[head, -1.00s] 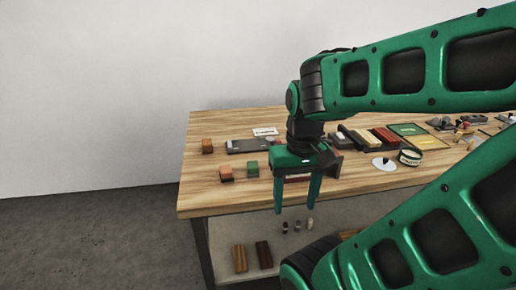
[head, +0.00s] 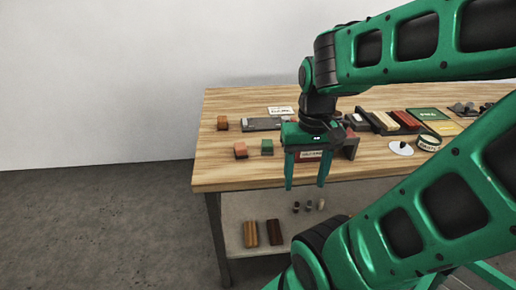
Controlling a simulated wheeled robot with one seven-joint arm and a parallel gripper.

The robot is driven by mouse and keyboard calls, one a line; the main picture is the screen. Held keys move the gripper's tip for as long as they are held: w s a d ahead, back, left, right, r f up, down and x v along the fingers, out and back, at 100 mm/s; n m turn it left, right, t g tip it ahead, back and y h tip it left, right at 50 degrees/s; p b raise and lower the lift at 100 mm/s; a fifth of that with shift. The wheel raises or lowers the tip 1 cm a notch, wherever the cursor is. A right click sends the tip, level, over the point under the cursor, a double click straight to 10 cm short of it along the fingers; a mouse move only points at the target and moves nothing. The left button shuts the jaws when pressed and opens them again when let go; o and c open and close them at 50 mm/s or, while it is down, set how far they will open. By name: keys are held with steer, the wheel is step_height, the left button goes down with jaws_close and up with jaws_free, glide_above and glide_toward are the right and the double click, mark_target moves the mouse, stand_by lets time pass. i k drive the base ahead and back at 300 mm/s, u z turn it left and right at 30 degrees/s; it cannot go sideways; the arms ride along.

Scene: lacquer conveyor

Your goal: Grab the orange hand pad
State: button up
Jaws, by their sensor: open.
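A small orange pad (head: 240,150) with a darker underside lies on the wooden table near its left front part, just left of a similar green pad (head: 267,147). Another orange-brown block (head: 222,123) sits farther back to the left; which of the two orange pieces is the hand pad is hard to tell at this size. My gripper (head: 305,186) is open and empty, fingers pointing down, at the table's front edge, to the right of both pads and apart from them.
A grey flat tool (head: 262,124) and a white card (head: 281,111) lie behind the pads. A red labelled box (head: 311,156) shows behind my fingers. A white disc (head: 401,148) and a round tin (head: 428,142) stand right.

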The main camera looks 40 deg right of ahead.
mark_target(240, 149)
steer(key=u, duration=1.2)
steer(key=k, duration=0.75)
steer(key=z, duration=0.65)
steer(key=i, duration=1)
steer(key=u, duration=0.05)
